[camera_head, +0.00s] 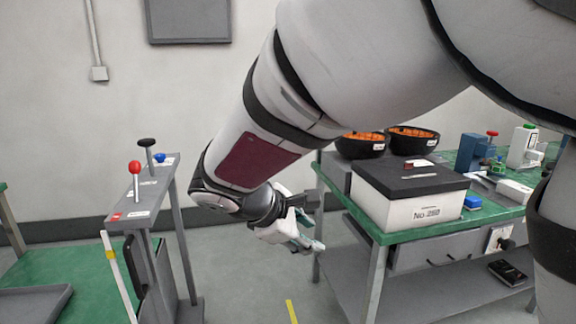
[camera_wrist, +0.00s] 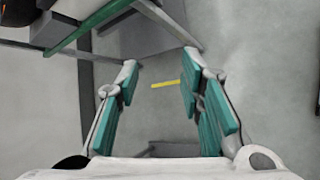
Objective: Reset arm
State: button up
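My arm reaches down and left across the middle of the head view. My gripper (camera_head: 312,246) hangs over the floor, left of the green-topped workbench (camera_head: 392,236). In the wrist view my gripper (camera_wrist: 160,75) shows two teal-padded fingers spread well apart, with only floor and a yellow floor mark (camera_wrist: 166,84) seen between them. It holds nothing. Part of the bench behind my arm is hidden.
A lever stand (camera_head: 150,200) with red and black knobs stands at left. The bench carries a white box with a dark lid (camera_head: 410,205), black bowls (camera_head: 413,141) and bottles. Grey floor (camera_head: 245,285) is clear between stand and bench.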

jog(key=s+d+r+m+g+y, duration=0.1)
jog(key=s+d+r+m+y, duration=0.1)
jog(key=s+d+m, duration=0.4)
jog(key=s+d+r+m+g+y, duration=0.25)
jog(key=s+d+m, duration=0.25)
jog(key=s+d, duration=0.4)
jog(key=s+f+m+g+y, duration=0.1)
jog(key=s+f+m, duration=0.15)
jog(key=s, duration=0.55)
jog(key=s+f+m+y, duration=0.1)
jog(key=s+m, duration=0.3)
jog(key=s, duration=0.4)
notch_tip(320, 180, up, 16)
jog(key=s+t+p, duration=0.1)
jog(key=t+p, duration=0.1)
jog(key=p, duration=1.2)
jog(key=shift+d+f, duration=0.15)
jog(key=shift+d, duration=0.25)
jog(key=shift+a+n, duration=0.1)
jog(key=shift+n, duration=0.15)
